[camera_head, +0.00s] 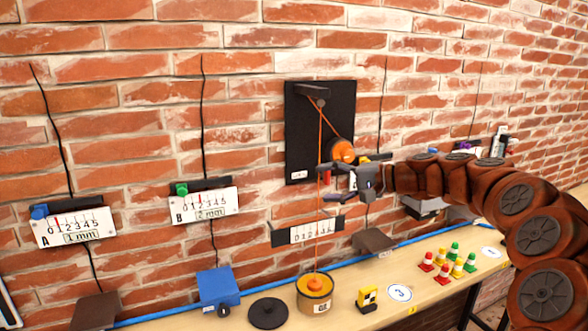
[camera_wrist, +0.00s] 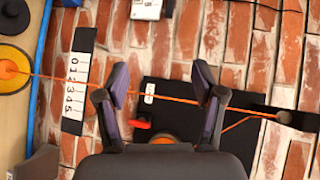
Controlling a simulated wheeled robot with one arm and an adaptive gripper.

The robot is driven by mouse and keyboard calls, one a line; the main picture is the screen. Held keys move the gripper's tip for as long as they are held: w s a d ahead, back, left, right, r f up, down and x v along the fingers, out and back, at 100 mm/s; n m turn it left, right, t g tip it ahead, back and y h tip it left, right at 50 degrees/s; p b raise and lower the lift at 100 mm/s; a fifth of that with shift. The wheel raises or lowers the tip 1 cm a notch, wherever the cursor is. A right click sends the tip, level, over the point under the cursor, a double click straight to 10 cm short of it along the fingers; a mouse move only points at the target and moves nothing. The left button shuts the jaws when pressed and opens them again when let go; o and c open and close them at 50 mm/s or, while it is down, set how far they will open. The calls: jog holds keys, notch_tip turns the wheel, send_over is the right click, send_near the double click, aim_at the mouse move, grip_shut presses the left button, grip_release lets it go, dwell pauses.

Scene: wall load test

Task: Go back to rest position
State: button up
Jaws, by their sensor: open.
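My gripper (camera_head: 338,168) is open in front of the black wall panel (camera_head: 302,130). In the wrist view my gripper (camera_wrist: 160,84) has its two fingers spread apart. An orange cord (camera_head: 319,215) runs down from a pulley arm at the panel's top to an orange-topped weight (camera_head: 315,290) on the table. In the wrist view the cord (camera_wrist: 70,82) crosses the gap between the fingers; I cannot tell whether it touches them. An orange round knob or reel (camera_head: 343,150) sits on the panel just behind my gripper, partly hidden by it.
The table (camera_head: 440,289) below holds a blue block (camera_head: 219,290), a black disc (camera_head: 268,313), a yellow-black marker block (camera_head: 368,297) and several coloured pegs (camera_head: 441,273). Scales A (camera_head: 74,228) and B (camera_head: 204,206) hang on the brick wall at left. A lower scale (camera_head: 307,233) stands behind the cord.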

jog(key=s+a+f+n+g+h, duration=0.25)
jog(key=s+f, duration=0.25)
jog(key=s, duration=0.7)
jog(key=s+a+f+n+g+h, duration=0.25)
jog(key=s+a+f, duration=0.2)
jog(key=s, duration=0.75)
jog(key=s+d+f+g+h, duration=0.1)
jog(key=s+d+f+h, duration=0.3)
jog(key=s, duration=0.8)
jog(key=s+d+f+g+h, duration=0.2)
jog(key=s+d+f+h, duration=0.2)
jog(key=s+d+f, duration=0.5)
jog(key=s+d, duration=0.2)
jog(key=s, duration=0.1)
jog(key=shift+d+f+h, duration=0.15)
jog(key=shift+d+h, duration=0.2)
jog(key=shift+h, duration=0.05)
